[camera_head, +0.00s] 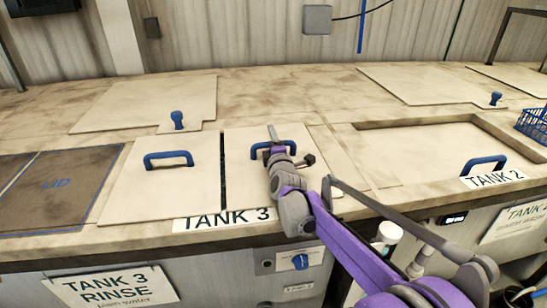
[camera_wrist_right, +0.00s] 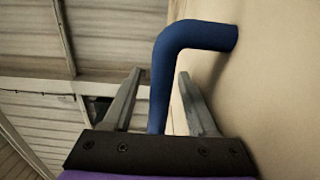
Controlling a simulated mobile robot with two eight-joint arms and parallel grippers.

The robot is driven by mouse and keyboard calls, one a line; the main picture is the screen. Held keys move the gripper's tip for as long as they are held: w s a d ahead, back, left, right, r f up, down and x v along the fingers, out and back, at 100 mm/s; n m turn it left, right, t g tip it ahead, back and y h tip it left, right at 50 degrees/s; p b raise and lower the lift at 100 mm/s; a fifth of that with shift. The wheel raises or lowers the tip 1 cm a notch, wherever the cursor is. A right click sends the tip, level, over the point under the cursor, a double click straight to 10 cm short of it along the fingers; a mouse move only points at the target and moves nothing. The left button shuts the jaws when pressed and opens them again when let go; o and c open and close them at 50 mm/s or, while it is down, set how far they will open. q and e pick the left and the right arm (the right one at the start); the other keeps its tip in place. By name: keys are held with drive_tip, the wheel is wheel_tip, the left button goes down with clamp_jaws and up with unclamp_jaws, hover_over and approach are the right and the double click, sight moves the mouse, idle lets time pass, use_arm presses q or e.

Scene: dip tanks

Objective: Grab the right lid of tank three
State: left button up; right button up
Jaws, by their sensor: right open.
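The right lid (camera_head: 240,175) of tank three is a flat beige panel lying on the counter, with a blue bar handle (camera_head: 256,150). The TANK 3 label (camera_head: 222,220) is at the front edge. My right gripper (camera_head: 274,140) is at the right lid's handle, partly covering it. In the right wrist view, the open fingers (camera_wrist_right: 160,76) stand on either side of the blue handle (camera_wrist_right: 163,75). Whether they touch it is unclear. My left gripper is not in view.
A blue basket (camera_head: 535,122) stands at the right edge. Back panels (camera_head: 150,98) carry blue knobs (camera_head: 177,119). A dark panel (camera_head: 60,195) lies at left.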

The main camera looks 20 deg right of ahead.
drive_tip(key=shift+c, duration=0.8)
clamp_jaws()
drive_tip(key=shift+r, duration=0.1)
idle(0.5)
